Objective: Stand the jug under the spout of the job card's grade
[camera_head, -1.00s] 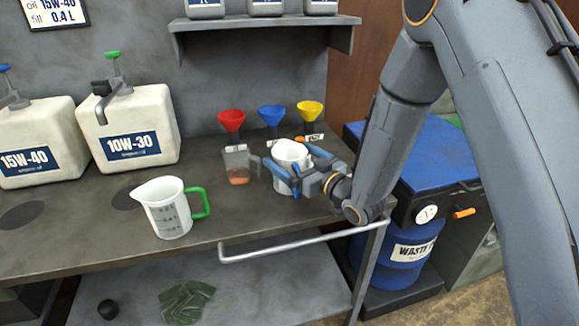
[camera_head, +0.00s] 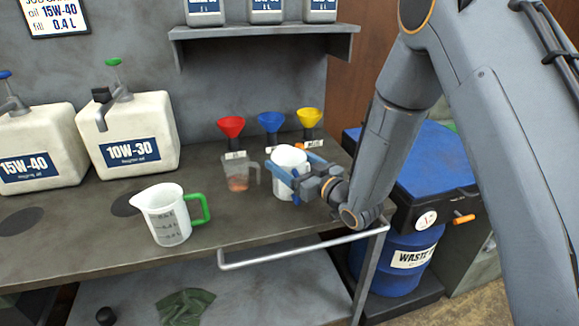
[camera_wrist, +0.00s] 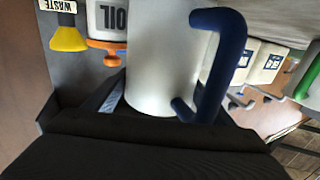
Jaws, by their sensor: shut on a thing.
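My gripper (camera_head: 298,178) is shut on a white jug (camera_head: 288,158) near the right end of the bench; I cannot tell if its base touches the bench. In the wrist view this jug (camera_wrist: 165,60) fills the middle and has a dark blue handle (camera_wrist: 232,60). Another white jug with a green handle and markings (camera_head: 166,218) stands upright at the bench front. The job card (camera_head: 58,15) reads oil 15W-40, fill 0.4 L. The 15W-40 canister (camera_head: 35,145) has a blue-topped pump, its spout partly cut off at left; the 10W-30 canister (camera_head: 130,135) has a green-topped pump.
A clear beaker with reddish contents (camera_head: 238,176) stands just left of the held jug. Red (camera_head: 231,127), blue (camera_head: 271,122) and yellow (camera_head: 309,118) funnels are behind. Dark round pads (camera_head: 18,221) lie before the canisters. A rail (camera_head: 300,246) runs along the front; a blue waste drum (camera_head: 395,265) is at right.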

